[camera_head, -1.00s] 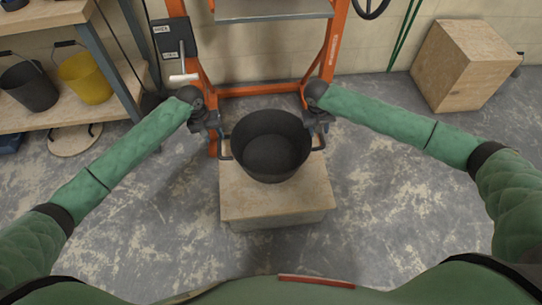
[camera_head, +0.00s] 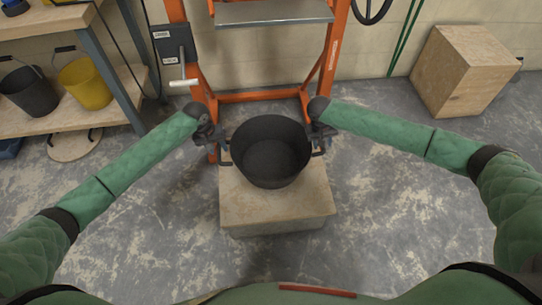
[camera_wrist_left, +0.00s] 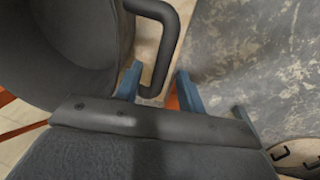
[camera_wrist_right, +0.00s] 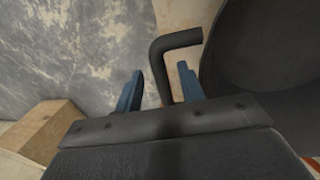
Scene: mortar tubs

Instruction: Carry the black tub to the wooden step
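The black tub (camera_head: 270,165) is upright over the back part of the wooden step (camera_head: 275,210) and appears to rest on it. Its base contact is hidden. My left gripper (camera_head: 214,137) is at the tub's left handle (camera_wrist_left: 168,45). In the left wrist view its blue fingers (camera_wrist_left: 158,88) stand apart on either side of the handle, with gaps showing. My right gripper (camera_head: 322,134) is at the right handle (camera_wrist_right: 160,65). In the right wrist view its fingers (camera_wrist_right: 158,85) are also apart, with the handle between them and gaps showing.
An orange frame with a grey platform (camera_head: 272,12) stands behind the step. A shelf at left holds a dark bucket (camera_head: 30,92) and a yellow bucket (camera_head: 85,82). A wooden box (camera_head: 463,70) stands at back right. The floor (camera_head: 400,220) beside the step is clear.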

